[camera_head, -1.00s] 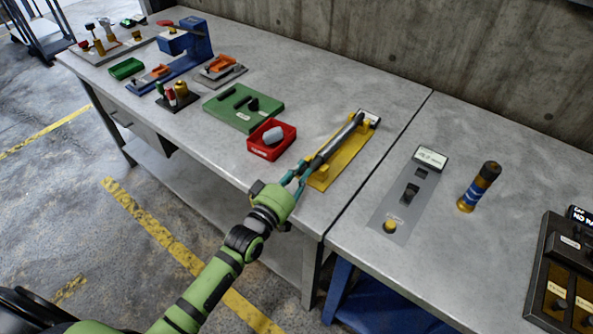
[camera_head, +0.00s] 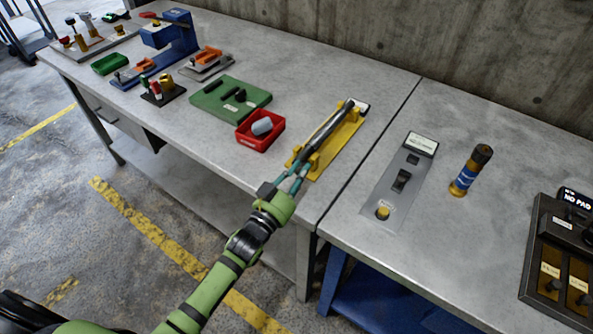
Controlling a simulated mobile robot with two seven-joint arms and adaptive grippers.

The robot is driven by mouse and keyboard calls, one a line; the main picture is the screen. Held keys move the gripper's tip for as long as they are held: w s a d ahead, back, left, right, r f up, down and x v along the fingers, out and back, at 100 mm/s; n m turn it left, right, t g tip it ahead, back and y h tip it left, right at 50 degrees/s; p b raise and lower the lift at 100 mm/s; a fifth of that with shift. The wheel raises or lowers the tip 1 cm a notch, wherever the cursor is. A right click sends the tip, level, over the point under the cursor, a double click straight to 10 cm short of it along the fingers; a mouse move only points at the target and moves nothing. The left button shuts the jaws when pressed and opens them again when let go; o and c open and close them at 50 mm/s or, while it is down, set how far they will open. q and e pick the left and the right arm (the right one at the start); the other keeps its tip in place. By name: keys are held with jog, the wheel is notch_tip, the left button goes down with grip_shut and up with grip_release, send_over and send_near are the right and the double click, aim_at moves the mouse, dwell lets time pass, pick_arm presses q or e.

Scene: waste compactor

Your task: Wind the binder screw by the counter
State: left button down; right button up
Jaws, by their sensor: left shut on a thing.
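The binder screw appears as a long grey and dark rod (camera_head: 325,131) lying along a yellow cradle (camera_head: 338,149) on the workbench. A small pale display (camera_head: 360,105), perhaps the counter, sits at the far end of the cradle; its reading is too small to make out. My left gripper (camera_head: 299,171) reaches in from the front, with teal fingers shut on the near end of the rod. The fingers hide part of that end. My right gripper is not in view.
A red bin (camera_head: 245,141) with a pale object and a green board (camera_head: 208,102) lie left of the cradle. Right of the bench seam are a grey switch panel (camera_head: 378,208), a dark and blue cylinder (camera_head: 463,187) and a dark control box (camera_head: 570,310).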

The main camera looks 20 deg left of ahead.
pick_arm(q)
jog(key=m, duration=0.1)
jog(key=f+m+b, duration=0.1)
jog(key=m, duration=0.1)
jog(key=m+h, duration=0.1)
jog(key=m, duration=0.1)
jog(key=shift+s+d+f, duration=0.1)
jog(key=shift+d+f, duration=0.2)
jog(key=shift+f, duration=0.1)
jog(key=shift+m+b, duration=0.3)
jog(key=shift+m, duration=0.1)
jog(key=shift+f, duration=0.1)
jog(key=c, duration=1.1)
grip_release()
jog(key=v, duration=1.2)
jog(key=shift+r, duration=0.25)
